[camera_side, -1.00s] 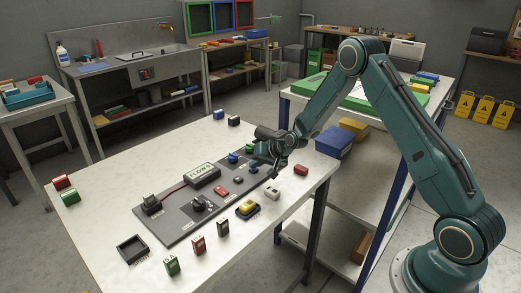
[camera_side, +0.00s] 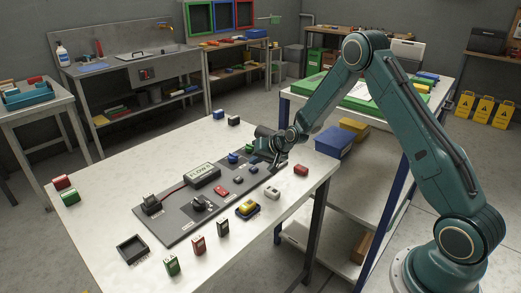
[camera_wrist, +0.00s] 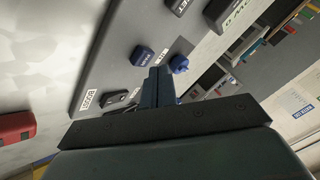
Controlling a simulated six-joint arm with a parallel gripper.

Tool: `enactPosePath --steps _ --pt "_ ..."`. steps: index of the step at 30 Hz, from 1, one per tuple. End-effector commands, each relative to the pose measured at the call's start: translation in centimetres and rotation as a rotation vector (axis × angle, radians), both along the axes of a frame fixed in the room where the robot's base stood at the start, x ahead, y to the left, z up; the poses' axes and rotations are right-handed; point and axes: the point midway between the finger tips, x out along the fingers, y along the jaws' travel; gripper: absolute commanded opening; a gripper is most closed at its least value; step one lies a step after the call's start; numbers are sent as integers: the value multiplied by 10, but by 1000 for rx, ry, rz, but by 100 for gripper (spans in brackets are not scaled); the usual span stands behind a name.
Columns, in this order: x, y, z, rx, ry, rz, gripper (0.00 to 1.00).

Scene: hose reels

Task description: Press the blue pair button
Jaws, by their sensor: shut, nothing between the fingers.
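In the wrist view a dark blue button (camera_wrist: 142,56) with small white lettering, too blurred to read surely, sits on the grey panel (camera_wrist: 103,62). A brighter blue knob-like part (camera_wrist: 179,63) lies to its right, by a white label. My gripper (camera_wrist: 160,74) is shut and empty, its fingertips close beside and below the button in the picture. Contact cannot be told. In the side view my gripper (camera_side: 277,162) is at the right end of the panel (camera_side: 176,227), near small blue parts (camera_side: 233,159); which one is the lettered button is unclear.
A FLOW display box (camera_side: 203,174) stands on the panel. A yellow-topped part (camera_side: 247,208), a white block (camera_side: 272,193) and a red block (camera_side: 301,169) lie in front of the panel. A blue bin (camera_side: 335,142) stands beyond the table.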

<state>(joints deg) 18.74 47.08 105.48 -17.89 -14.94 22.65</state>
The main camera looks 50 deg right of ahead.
Motion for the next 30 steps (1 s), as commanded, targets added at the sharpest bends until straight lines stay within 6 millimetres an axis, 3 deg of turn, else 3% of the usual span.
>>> enactPosePath --steps 21,30 --pt "0 0 43 -1 -1 1 0" --pt "0 0 51 0 -1 -1 0"
